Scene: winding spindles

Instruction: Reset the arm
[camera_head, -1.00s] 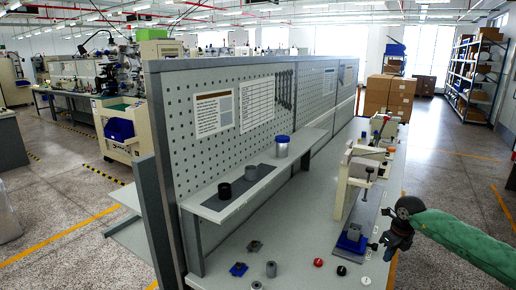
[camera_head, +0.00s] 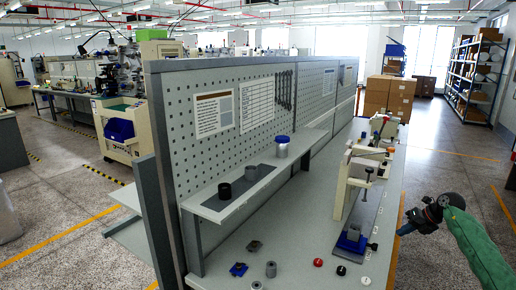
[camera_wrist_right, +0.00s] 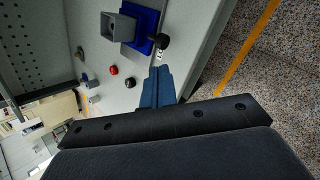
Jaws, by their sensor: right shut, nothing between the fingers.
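My right arm, in a green sleeve, comes in from the right in the head view. Its gripper (camera_head: 402,231) is beyond the right edge of the workbench (camera_head: 310,240), apart from the winding fixture (camera_head: 352,195). In the right wrist view the fingers (camera_wrist_right: 157,88) are together and empty. They point toward the blue base (camera_wrist_right: 147,32) with a grey square block (camera_wrist_right: 118,27) and a black knob (camera_wrist_right: 162,42). My left gripper is not in view.
A red button (camera_head: 318,262) and a black button (camera_head: 341,270) sit near the bench front. Grey cylinders (camera_head: 271,269) stand left of them. A shelf (camera_head: 215,205) holds a black cup and a blue-lidded jar (camera_head: 282,146). The floor right of the bench is clear.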

